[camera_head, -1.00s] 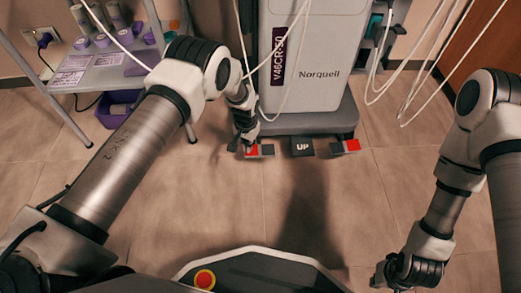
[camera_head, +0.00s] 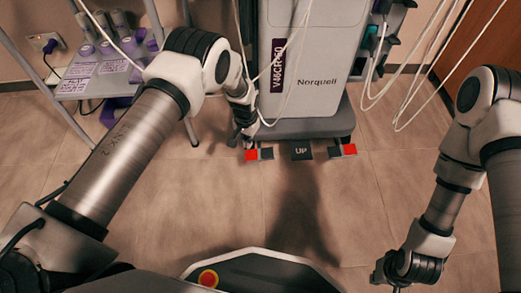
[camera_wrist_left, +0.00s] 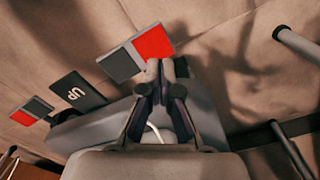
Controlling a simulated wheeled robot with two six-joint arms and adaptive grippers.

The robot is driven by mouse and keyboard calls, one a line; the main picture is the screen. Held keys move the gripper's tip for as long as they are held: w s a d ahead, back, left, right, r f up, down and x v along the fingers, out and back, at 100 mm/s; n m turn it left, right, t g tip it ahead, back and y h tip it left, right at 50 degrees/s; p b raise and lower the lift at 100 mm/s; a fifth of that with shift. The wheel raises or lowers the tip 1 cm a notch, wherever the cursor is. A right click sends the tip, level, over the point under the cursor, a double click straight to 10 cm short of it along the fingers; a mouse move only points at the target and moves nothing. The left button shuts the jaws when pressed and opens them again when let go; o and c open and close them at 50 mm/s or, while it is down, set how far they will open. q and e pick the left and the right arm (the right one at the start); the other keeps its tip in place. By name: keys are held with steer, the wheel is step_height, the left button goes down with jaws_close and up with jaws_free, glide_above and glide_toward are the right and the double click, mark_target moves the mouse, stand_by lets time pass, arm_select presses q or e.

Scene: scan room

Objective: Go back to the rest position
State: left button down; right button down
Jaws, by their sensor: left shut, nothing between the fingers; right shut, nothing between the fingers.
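My left arm reaches forward, and its left gripper (camera_head: 246,141) is low at the base of the Norqueil machine (camera_head: 312,70). In the left wrist view its fingertips (camera_wrist_left: 166,68) are shut and empty, beside the red end of a red-and-grey pedal (camera_wrist_left: 138,52). I cannot tell whether they touch it. That pedal also shows in the head view (camera_head: 252,155). My right gripper (camera_head: 382,274) hangs low at the bottom right, over bare floor. It is shut and empty, and its fingertips are hard to make out.
A black UP pedal (camera_head: 302,151) and a second red-and-grey pedal (camera_head: 348,150) stick out of the machine's base. Pale cables (camera_head: 409,95) hang at the right. A metal table (camera_head: 110,83) with purple-marked containers stands at the left. The tiled floor (camera_head: 385,200) in front is clear.

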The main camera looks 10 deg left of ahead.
arm_select(q)
steer(key=shift+r, duration=0.55)
